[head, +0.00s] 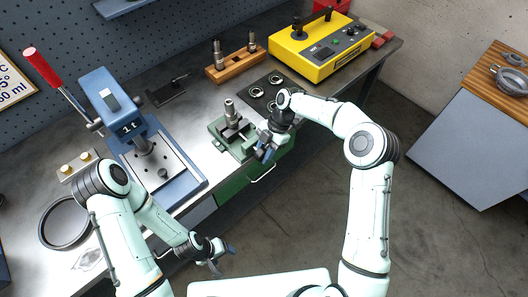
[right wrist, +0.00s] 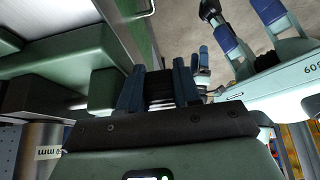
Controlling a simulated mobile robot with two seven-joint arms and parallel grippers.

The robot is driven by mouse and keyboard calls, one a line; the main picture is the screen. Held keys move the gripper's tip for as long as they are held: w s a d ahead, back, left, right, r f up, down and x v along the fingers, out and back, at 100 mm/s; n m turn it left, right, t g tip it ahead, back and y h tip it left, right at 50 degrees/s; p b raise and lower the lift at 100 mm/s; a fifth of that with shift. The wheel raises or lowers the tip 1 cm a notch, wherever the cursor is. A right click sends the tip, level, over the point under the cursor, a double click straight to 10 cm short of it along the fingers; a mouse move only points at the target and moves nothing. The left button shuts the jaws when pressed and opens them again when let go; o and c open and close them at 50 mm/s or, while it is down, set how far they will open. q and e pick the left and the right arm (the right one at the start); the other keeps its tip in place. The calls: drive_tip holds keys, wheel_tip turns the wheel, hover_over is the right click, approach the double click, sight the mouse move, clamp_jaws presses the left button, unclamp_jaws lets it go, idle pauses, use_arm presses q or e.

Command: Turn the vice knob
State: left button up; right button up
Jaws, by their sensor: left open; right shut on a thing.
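The green vice (head: 216,127) stands at the front edge of the bench in the head view, with a metal cylindrical part (head: 231,110) upright in it. Its green body (right wrist: 50,98) fills the left of the right wrist view. My right gripper (head: 264,152) is at the vice's right front side. In the right wrist view its blue fingers (right wrist: 158,90) are shut on the dark ribbed knob (right wrist: 159,85), one finger on each side. The knob is mostly hidden by my gripper in the head view. My left gripper (head: 224,261) is open and empty, in front of the bench, away from the vice.
A blue press (head: 150,150) with a red-handled lever stands left of the vice. A wooden rack (head: 236,67), a dark plate with rings (head: 262,88) and a yellow control box (head: 318,48) are behind it. A grey cabinet (head: 465,140) stands far right across open floor.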

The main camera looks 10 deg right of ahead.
drive_tip(key=shift+s+a+f, duration=0.1)
drive_tip(key=shift+s+f, duration=0.1)
drive_tip(key=o, duration=0.7)
drive_tip(key=shift+r, duration=0.1)
drive_tip(key=shift+w+d+r, duration=0.2)
drive_tip(key=shift+w+r, duration=0.1)
drive_tip(key=shift+r, duration=0.1)
drive_tip(key=v, duration=1.2)
drive_tip(key=shift+r, duration=0.15)
